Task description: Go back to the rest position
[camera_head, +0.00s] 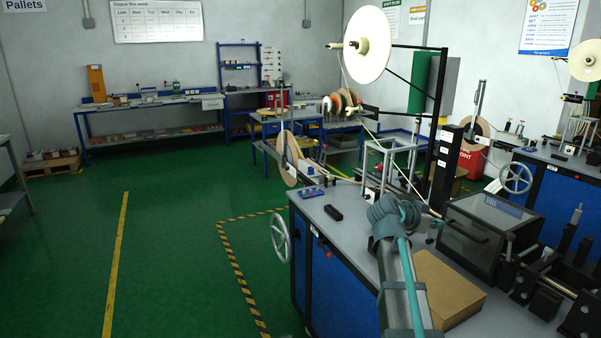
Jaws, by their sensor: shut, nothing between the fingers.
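My grey arm with teal joints reaches up from the bottom edge, over the front of the blue workbench (340,290). Its bent joint stands in front of the bench top, left of a dark machine box with a clear lid (487,230). I cannot make out my gripper; the arm's end seems hidden behind its own links. No held object shows.
A brown box (447,289) lies right beside my arm. A tall black frame carries a cream reel (366,45) with tape running down. A handwheel (281,237) sticks out from the bench's left side. Green floor (170,250) at left is free.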

